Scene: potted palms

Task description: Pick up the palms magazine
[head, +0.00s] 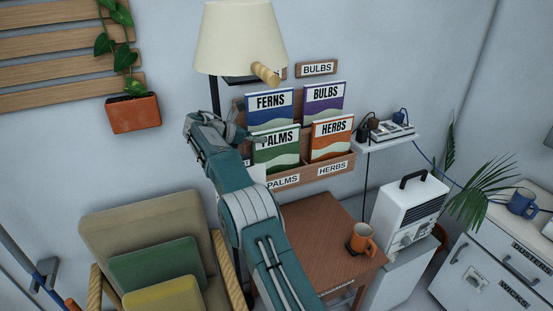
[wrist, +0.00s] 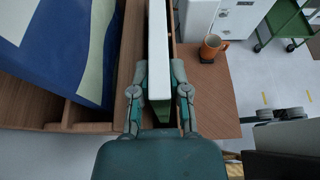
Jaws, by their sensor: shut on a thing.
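The palms magazine (head: 277,150) has a green cover with a pale wave and stands in the lower left pocket of the wooden wall rack (head: 327,170), above the PALMS label. My gripper (head: 240,134) is at its left edge in the head view. In the wrist view my gripper (wrist: 158,88) is shut with one finger on each side of the magazine's pale edge (wrist: 159,45). My arm hides the left part of the rack. Whether the magazine has lifted from its pocket I cannot tell.
Ferns (head: 269,106), bulbs (head: 323,103) and herbs (head: 331,139) magazines fill the other pockets. A lamp shade (head: 240,38) hangs close above my gripper. An orange mug (head: 362,239) stands on the wooden table (head: 318,230) below. An armchair (head: 150,220) is at left.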

